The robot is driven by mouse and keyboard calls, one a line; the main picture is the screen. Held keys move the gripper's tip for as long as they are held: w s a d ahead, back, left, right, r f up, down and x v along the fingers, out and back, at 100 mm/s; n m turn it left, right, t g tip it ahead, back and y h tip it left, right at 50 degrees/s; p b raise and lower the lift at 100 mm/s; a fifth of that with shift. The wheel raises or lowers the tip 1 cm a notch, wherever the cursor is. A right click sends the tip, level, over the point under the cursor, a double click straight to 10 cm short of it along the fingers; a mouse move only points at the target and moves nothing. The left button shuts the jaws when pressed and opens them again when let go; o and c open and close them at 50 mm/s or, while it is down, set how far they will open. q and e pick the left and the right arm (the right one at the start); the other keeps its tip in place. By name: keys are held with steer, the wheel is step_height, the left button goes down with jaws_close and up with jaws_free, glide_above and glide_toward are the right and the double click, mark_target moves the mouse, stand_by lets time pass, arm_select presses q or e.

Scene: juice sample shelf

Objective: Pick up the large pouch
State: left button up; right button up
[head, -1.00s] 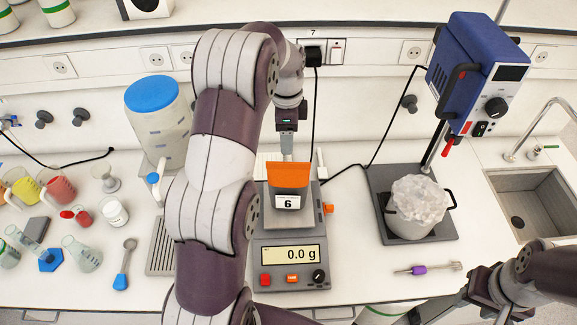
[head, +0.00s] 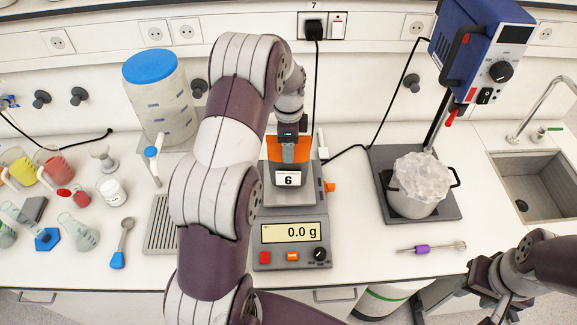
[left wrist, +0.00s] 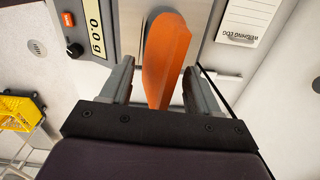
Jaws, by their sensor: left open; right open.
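The large pouch (head: 290,151), orange above and dark grey below with a white "6" tag, stands upright on the scale (head: 287,215). My left gripper (head: 288,137) is above it, pointing down at its top. In the left wrist view, the orange pouch (left wrist: 166,62) rises between the two parted fingers of the left gripper (left wrist: 157,80); a gap shows on the left side, and contact on the right is hard to tell. My right gripper (head: 445,298) is low at the bottom right, off the bench front, empty and far from the pouch.
The scale display reads 0.0 g. A blue-lidded container (head: 160,100) stands left of my left arm. A small whisk (head: 432,248) lies in front. Glassware crowds the far left.

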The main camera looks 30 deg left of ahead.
arm_select(q)
steer(key=shift+w+a+f, duration=0.15)
steer(key=shift+w+f, duration=0.1)
steer(key=shift+f, duration=0.1)
steer(key=shift+s, duration=0.15)
jaws_close()
steer(key=shift+r, duration=0.1)
stand_by(1.3)
